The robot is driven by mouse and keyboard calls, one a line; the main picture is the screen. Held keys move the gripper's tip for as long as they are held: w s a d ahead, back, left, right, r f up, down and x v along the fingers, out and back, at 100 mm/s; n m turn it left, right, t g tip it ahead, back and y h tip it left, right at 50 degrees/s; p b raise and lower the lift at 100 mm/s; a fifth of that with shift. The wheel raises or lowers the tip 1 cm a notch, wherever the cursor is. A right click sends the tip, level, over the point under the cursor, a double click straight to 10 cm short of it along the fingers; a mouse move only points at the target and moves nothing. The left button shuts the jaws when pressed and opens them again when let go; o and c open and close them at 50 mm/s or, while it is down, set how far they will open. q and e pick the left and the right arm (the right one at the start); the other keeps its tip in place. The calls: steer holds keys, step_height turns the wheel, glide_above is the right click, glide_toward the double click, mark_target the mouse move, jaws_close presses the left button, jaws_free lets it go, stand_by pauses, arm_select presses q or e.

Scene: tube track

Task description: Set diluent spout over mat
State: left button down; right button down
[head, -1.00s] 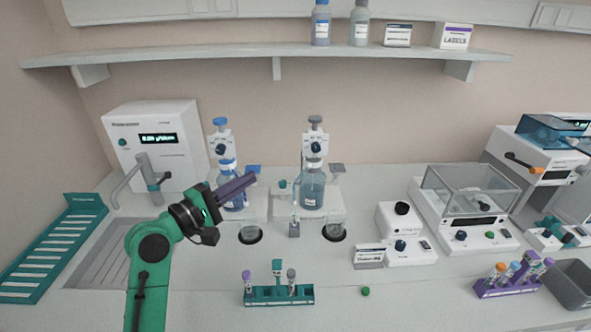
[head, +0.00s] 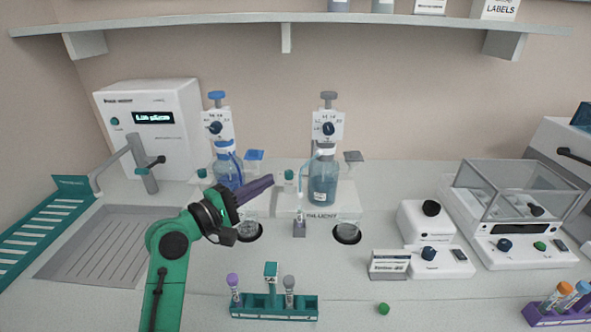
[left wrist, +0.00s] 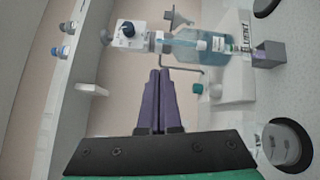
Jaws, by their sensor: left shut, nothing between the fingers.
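The diluent dispenser is a clear bottle of blue liquid (head: 322,182) under a white pump head (head: 327,127), on a base labelled DILUENT. The bottle also shows sideways in the left wrist view (left wrist: 198,46). A dark round mat (head: 347,240) with a clear beaker (head: 347,229) lies in front of the base, to the right of a grey block. My left gripper (head: 270,181) is shut and empty, its purple fingers left of the diluent bottle; the fingertips (left wrist: 160,72) appear close to the spout. My right gripper is out of view.
A second dispenser with a blue bottle (head: 228,170) stands at left, with its own dark mat and beaker (head: 248,229). A teal tube rack (head: 275,307) is at front. A white analyser (head: 150,135) is behind left; a glass-covered balance (head: 508,192) is right.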

arm_select(q)
steer(key=p+x, duration=0.3)
steer(key=x, duration=0.7)
steer(key=shift+a, duration=0.1)
